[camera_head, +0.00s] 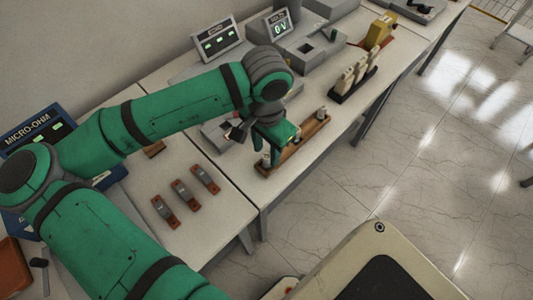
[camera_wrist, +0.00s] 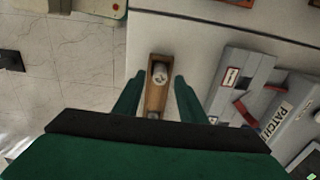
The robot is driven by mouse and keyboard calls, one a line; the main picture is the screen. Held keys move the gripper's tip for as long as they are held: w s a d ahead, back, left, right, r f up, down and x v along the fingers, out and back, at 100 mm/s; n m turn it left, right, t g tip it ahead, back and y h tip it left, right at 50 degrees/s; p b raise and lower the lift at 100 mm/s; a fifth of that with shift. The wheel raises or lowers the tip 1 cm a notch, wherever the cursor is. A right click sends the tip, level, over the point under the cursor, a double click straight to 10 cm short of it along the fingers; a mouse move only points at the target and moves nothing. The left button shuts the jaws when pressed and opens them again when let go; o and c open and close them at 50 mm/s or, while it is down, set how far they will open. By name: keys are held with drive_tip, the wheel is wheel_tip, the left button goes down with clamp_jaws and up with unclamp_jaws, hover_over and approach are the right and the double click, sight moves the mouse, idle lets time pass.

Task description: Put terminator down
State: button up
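My green gripper (camera_head: 262,150) is above the left part of a wooden tray (camera_head: 312,133). In the wrist view its two fingers (camera_wrist: 157,79) are spread apart, with nothing clasped between their tips. Small grey cylindrical pieces, which may be terminators, stand in the tray: one at the right end (camera_head: 321,113) and one near the left end (camera_head: 266,160). The wrist view shows the wooden tray (camera_wrist: 157,96) between the fingers, with a grey cylinder (camera_wrist: 160,73) standing at its far end. A second grey piece is partly hidden by my gripper.
A black rack with several cream pieces (camera_head: 355,76) stands beyond the tray. Grey boxes, one labelled PATCH (camera_wrist: 275,118), lie beside it. Several brown-ended clamps (camera_head: 187,195) lie on the nearer table. Open floor (camera_head: 400,155) borders the table's front edge.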

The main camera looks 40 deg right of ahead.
sight(266, 156)
wheel_tip(266, 156, up, 9)
idle(0.3)
